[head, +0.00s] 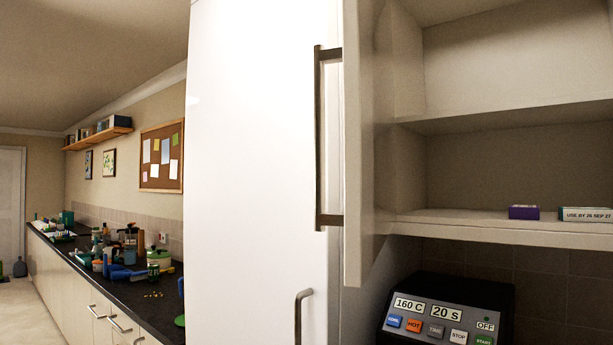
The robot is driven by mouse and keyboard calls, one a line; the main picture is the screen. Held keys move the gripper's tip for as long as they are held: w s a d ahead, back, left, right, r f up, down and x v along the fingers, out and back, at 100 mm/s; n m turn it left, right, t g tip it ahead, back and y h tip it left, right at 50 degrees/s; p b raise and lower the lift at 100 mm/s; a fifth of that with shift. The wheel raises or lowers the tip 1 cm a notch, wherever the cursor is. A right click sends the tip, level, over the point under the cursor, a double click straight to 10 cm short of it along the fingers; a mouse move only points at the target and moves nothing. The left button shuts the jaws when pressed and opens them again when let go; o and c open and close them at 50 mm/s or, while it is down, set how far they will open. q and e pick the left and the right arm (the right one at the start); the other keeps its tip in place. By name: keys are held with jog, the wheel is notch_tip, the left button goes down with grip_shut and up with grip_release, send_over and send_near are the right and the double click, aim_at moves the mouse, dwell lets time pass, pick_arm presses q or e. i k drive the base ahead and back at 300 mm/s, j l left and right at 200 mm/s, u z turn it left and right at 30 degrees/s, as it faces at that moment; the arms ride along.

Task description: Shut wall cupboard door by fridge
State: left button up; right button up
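The wall cupboard door (361,140) stands open beside the tall white fridge (255,150). It is swung out towards me, seen nearly edge-on, with a long dark bar handle (319,140) on its left face. The wall cupboard (500,115) is open to the right of the door, and its shelves show. A purple box (523,212) and a white and teal box marked with a use-by date (585,214) stand on its lower shelf. Neither of my grippers is in view.
A machine with coloured buttons (445,312) stands below the cupboard. The fridge has a lower handle (299,315). A dark worktop (150,300) crowded with bottles and tools runs along the left wall. Floor shows at the far left.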

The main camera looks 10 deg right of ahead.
aim_at(368, 220)
jog(key=i+j, duration=0.35)
jog(key=j, duration=0.15)
jog(key=i+j+z, duration=0.2)
jog(key=j+z, duration=0.15)
jog(key=i+j+z, duration=0.15)
jog(key=j+z, duration=0.2)
jog(key=z, duration=1)
jog(key=k+l, duration=0.35)
jog(key=i+j, duration=0.1)
